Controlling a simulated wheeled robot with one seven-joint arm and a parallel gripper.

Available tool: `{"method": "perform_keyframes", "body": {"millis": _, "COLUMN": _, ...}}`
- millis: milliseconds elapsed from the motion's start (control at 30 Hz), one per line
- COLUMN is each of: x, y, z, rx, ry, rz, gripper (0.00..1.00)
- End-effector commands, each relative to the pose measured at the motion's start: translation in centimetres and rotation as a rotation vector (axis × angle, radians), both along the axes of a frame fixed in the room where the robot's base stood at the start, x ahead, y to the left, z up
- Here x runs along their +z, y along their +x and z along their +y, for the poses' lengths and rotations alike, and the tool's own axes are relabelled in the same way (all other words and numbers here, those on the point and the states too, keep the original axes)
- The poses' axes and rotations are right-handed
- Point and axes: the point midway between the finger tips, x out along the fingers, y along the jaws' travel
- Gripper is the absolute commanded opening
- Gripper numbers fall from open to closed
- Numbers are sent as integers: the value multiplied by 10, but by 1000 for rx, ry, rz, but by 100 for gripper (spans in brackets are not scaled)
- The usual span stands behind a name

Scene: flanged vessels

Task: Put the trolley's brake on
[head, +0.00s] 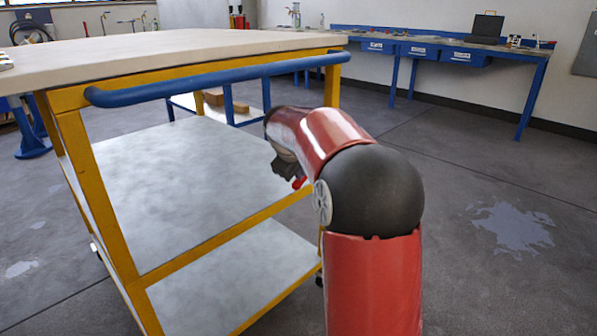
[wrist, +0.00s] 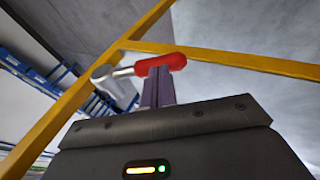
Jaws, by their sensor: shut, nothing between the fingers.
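The trolley has a yellow frame (head: 70,140), a pale top (head: 160,48), grey shelves and a blue push bar (head: 215,76). In the wrist view, a lever with a red grip (wrist: 160,65) and a metal shank stands by the yellow frame (wrist: 225,57). A small red part, likely the same grip, shows in the head view (head: 299,183). My gripper (wrist: 158,75) is shut and empty, its fingertips right at the red grip; I cannot tell whether they touch it. In the head view my gripper (head: 284,168) is partly hidden by my arm.
A blue-legged workbench (head: 440,45) with drawers and a dark case stands along the back right wall. Another low table (head: 215,108) with brown boxes is behind the trolley. The floor to the right is clear apart from a pale stain (head: 510,228).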

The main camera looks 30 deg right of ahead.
Motion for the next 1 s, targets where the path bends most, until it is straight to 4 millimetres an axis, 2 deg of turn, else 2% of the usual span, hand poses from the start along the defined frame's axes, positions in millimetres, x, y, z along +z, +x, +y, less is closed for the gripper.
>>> {"method": "perform_keyframes", "body": {"millis": 367, "x": -18, "y": 1, "z": 1, "rx": 4, "ry": -99, "rz": -36, "gripper": 0}}
{"method": "perform_keyframes", "body": {"millis": 633, "x": -34, "y": 2, "z": -4, "rx": 3, "ry": -260, "rz": -94, "gripper": 0}}
{"method": "perform_keyframes", "body": {"millis": 1000, "x": -45, "y": 5, "z": -13, "rx": 1, "ry": -251, "rz": -90, "gripper": 0}}
